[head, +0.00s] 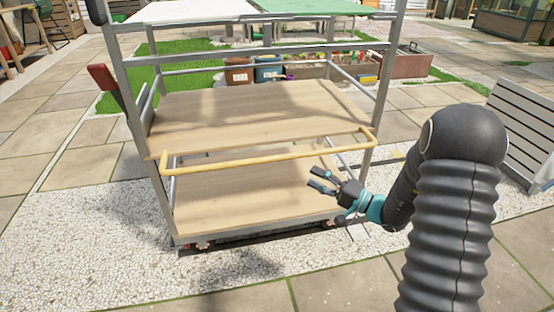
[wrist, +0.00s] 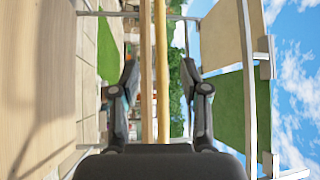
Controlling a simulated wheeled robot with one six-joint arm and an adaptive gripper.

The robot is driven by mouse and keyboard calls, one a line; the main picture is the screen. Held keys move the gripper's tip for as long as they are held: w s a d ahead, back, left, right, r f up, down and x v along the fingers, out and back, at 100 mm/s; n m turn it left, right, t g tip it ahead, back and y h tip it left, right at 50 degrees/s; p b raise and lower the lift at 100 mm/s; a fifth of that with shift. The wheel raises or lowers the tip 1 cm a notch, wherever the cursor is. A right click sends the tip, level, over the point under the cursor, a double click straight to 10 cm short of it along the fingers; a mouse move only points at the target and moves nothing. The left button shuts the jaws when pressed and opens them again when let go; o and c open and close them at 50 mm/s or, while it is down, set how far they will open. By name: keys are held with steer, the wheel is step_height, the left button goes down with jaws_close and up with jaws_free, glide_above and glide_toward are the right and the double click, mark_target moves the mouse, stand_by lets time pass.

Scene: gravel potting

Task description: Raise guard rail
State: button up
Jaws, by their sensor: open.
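The guard rail (head: 265,154) is a yellow bar with bent ends across the front of a grey-framed shelf cart. It sits low, just below the front edge of the upper wooden shelf (head: 235,115) and above the lower wooden shelf (head: 250,200). My gripper (head: 316,180) is open and empty, in front of the cart, a little below the right half of the rail in the picture. In the wrist view the rail (wrist: 161,40) runs lengthwise between the two spread fingers of my gripper (wrist: 160,72). I see no finger touching it.
A red-ended lever (head: 103,77) is on the cart's left post. Grey posts and crossbars frame the shelves. Planter boxes (head: 240,74) stand behind, and a slatted grey panel (head: 522,130) stands at the right. The gravel (head: 90,240) at front left is clear.

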mark_target(277, 158)
steer(key=p+x, duration=0.1)
steer(key=x, duration=1.2)
steer(key=shift+a, duration=0.35)
steer(key=shift+c, duration=0.2)
jaws_close()
